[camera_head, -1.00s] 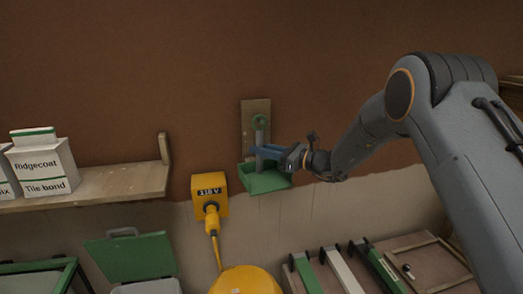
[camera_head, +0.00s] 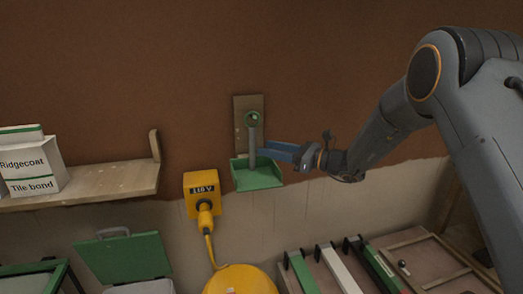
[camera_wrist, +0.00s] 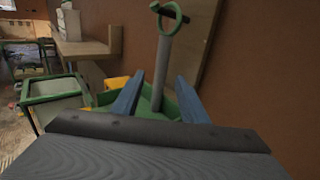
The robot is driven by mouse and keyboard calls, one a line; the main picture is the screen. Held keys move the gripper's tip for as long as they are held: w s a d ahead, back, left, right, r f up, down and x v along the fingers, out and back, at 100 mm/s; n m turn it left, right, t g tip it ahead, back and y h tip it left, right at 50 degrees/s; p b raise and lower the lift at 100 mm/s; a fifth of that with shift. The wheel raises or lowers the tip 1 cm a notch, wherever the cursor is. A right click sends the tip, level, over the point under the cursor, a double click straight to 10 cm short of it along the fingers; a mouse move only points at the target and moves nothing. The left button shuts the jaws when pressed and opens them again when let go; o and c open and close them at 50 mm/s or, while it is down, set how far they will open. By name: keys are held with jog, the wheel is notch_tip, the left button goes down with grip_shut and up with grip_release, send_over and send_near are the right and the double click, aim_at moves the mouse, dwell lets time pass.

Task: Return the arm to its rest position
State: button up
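My gripper (camera_head: 272,150) has blue fingers and is just right of a grey rod with a green ring (camera_head: 252,145). The rod is upright in front of a wooden board (camera_head: 240,112) on the brown wall, its ring at a dark peg. Its lower end is over or in a green tray (camera_head: 258,180); contact is unclear. In the wrist view my gripper (camera_wrist: 160,82) is open, its fingers spread with nothing held. The rod (camera_wrist: 162,65) shows beyond and between the fingertips, seemingly clear of them. My arm reaches in from the right.
A wooden shelf (camera_head: 90,184) with white-and-green boxes (camera_head: 32,165) is at left. A yellow socket box (camera_head: 202,190) with a plugged cable is below the tray's left. A green-lidded bin (camera_head: 125,258) and a panel rack (camera_head: 330,268) are low down. The upper wall is clear.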

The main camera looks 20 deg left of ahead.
jog(key=shift+d, duration=0.8)
jog(key=s+d+f+n+h, duration=0.3)
jog(key=s+d+n+h, duration=0.3)
jog(key=s+d, duration=0.4)
jog(key=s+d+f+n+h, duration=0.4)
jog(key=s+d, duration=0.6)
jog(key=d, duration=1.2)
jog(key=s+d+f+n+h, duration=0.4)
jog(key=s+d+n+h, duration=0.4)
jog(key=d, duration=0.8)
jog(key=shift+s+d, duration=0.15)
jog(key=shift+s, duration=0.75)
jog(key=shift+c, duration=1.1)
